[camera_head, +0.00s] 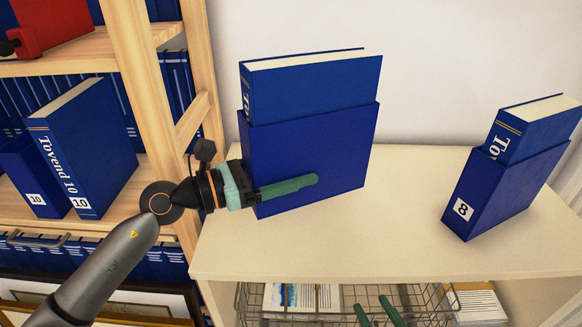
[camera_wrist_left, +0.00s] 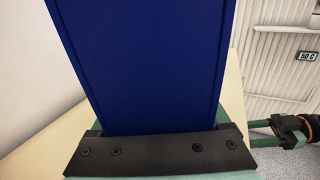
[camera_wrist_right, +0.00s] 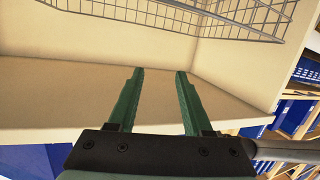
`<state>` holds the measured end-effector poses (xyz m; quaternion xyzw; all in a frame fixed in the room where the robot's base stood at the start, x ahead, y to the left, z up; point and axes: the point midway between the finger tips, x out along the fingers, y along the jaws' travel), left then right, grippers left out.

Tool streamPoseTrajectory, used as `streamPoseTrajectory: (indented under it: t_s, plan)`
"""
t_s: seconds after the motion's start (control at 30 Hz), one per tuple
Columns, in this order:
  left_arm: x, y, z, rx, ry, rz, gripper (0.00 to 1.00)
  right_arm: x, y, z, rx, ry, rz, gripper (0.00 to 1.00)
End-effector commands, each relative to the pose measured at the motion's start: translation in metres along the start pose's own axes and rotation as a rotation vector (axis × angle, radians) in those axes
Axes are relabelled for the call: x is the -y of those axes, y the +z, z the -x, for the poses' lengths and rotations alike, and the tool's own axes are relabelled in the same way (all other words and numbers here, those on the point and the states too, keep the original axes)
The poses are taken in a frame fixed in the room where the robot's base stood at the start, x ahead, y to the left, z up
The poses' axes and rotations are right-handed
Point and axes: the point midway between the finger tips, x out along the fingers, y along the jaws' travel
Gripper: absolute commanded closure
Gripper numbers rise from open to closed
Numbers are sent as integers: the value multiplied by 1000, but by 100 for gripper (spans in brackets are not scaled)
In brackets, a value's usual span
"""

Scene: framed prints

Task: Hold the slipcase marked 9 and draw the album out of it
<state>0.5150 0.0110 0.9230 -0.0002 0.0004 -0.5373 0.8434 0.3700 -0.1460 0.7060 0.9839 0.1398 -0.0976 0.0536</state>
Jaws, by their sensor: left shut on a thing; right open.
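A dark blue slipcase (camera_head: 320,150) stands upright on the cream cabinet top. Its spine label is hidden behind my left gripper, so I cannot read a number. A blue album (camera_head: 310,88) with cream pages sticks up out of its open top. My left gripper (camera_head: 296,184) is shut on the slipcase from its spine side, with one green finger along the near face. In the left wrist view the slipcase (camera_wrist_left: 150,65) fills the space between the fingers. My right gripper (camera_wrist_right: 158,78) is open and empty; its fingers also show low in the head view (camera_head: 370,297).
A slipcase marked 8 (camera_head: 490,195) with its album (camera_head: 535,130) partly out stands at the right. A wire basket (camera_head: 258,300) with prints is below the cabinet top. A wooden shelf (camera_head: 130,120) at the left holds volumes, including one marked 10 (camera_head: 85,150).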

Motion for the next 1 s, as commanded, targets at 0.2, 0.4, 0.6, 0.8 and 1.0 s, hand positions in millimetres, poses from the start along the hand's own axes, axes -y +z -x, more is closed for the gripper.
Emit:
streamPoseTrajectory:
  t_s: [0.2, 0.4, 0.6, 0.8, 1.0]
  plan:
    - [0, 3, 0, 12, 2, -3, 100, -1, -8, -1, -38, 3, 14, 50]
    - [0, 1, 0, 12, 2, -3, 100, -3, -21, -1, -84, 5, 24, 50]
    - [0, -2, 0, 12, 2, -3, 100, -4, -32, -1, -126, 7, 35, 50]
    - [0, -4, 0, 12, 2, -3, 100, -5, -41, -1, -163, 8, 49, 50]
    - [0, -6, 0, 12, 2, -3, 100, -6, -55, 0, -211, 10, 63, 50]
